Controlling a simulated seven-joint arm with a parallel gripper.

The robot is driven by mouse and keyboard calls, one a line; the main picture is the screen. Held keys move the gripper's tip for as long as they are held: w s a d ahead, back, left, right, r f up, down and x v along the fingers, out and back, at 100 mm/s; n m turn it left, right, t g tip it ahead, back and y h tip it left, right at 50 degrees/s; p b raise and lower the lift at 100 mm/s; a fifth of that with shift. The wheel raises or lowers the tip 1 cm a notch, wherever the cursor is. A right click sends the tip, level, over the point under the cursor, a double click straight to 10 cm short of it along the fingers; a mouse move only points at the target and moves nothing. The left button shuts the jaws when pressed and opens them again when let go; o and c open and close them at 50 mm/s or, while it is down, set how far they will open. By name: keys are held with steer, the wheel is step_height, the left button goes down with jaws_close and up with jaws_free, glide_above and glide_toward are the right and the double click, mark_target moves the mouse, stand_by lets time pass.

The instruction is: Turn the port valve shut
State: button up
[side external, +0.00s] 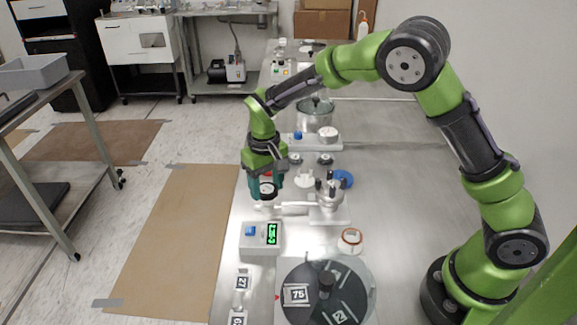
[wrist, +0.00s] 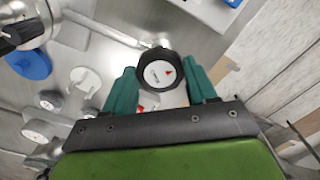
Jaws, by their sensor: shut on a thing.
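The port valve knob (side external: 268,191) is black and round, at the left edge of the metal bench in the side view. In the wrist view the knob (wrist: 160,72) shows a white face with a red pointer mark. My gripper (side external: 266,183) reaches down over it from above, with green-teal fingers. In the wrist view the gripper (wrist: 160,82) has one finger on each side of the knob and is shut on it. A pale pipe (side external: 293,205) runs from the valve to a fitting with dark knobs (side external: 329,193). The valve body under the knob is mostly hidden.
A display box (side external: 261,237) with green digits stands in front. A dark round plate (side external: 325,292) with numbered tags lies nearer the camera. A copper-coloured ring (side external: 351,240), a blue disc (side external: 342,179) and a metal pot (side external: 316,117) are on the bench. Its right side is clear.

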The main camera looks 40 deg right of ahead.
steer(key=m, duration=0.4)
steer(key=shift+m, duration=0.3)
steer(key=m, duration=0.3)
steer(key=shift+m, duration=0.3)
steer(key=m, duration=0.4)
steer(key=shift+m, duration=0.3)
steer(key=m, duration=0.3)
steer(key=shift+m, duration=0.3)
steer(key=m, duration=1.1)
steer(key=shift+r, duration=0.1)
steer(key=o, duration=1.1)
steer(key=shift+c, duration=0.2)
